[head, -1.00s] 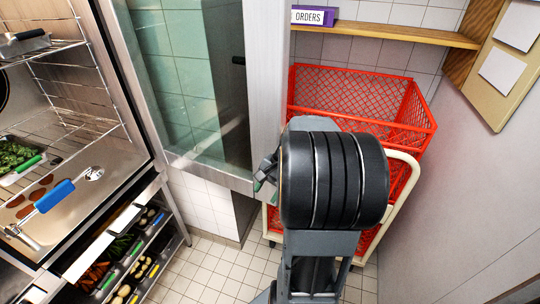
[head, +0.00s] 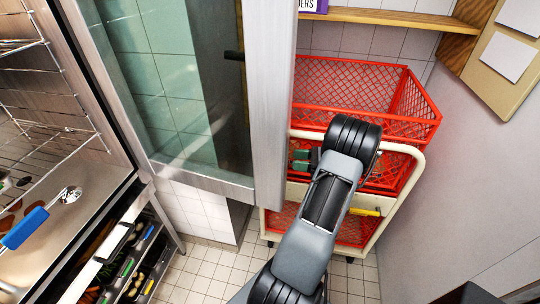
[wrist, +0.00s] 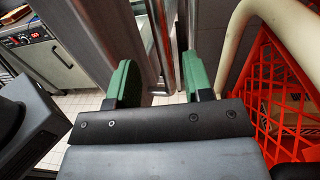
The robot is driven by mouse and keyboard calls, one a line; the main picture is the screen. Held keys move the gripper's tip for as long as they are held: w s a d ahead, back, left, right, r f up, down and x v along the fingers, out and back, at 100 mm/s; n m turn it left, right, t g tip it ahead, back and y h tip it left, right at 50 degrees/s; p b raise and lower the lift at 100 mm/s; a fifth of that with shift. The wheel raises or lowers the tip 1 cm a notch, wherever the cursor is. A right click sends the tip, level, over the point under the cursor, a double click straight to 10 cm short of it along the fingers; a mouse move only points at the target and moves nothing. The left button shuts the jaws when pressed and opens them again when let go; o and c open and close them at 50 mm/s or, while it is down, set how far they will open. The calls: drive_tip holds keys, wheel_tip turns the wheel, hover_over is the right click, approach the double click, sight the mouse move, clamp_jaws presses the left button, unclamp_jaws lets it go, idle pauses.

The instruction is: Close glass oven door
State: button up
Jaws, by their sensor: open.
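The glass oven door (head: 175,90) stands open in the head view, its metal-framed pane swung out from the oven at left. My gripper (head: 302,160) is right of the door's lower right corner, in front of the red crates. In the wrist view my gripper (wrist: 160,85) shows two green fingertips spread apart with nothing held. The door's metal edge (wrist: 163,45) shows beyond and between the fingers. The oven (head: 50,90) is open, with wire racks inside.
Red crates (head: 345,88) stand on a cream-framed cart (head: 404,150) close on the right of my gripper. A wooden shelf (head: 400,17) is above. A rack of vegetable trays (head: 125,270) is below the oven. Tiled floor (head: 200,262) is clear below the door.

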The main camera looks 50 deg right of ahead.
drive_tip(key=p+x, duration=0.2)
drive_tip(key=x, duration=0.7)
drive_tip(key=shift+w, duration=0.1)
clamp_jaws()
idle(0.4)
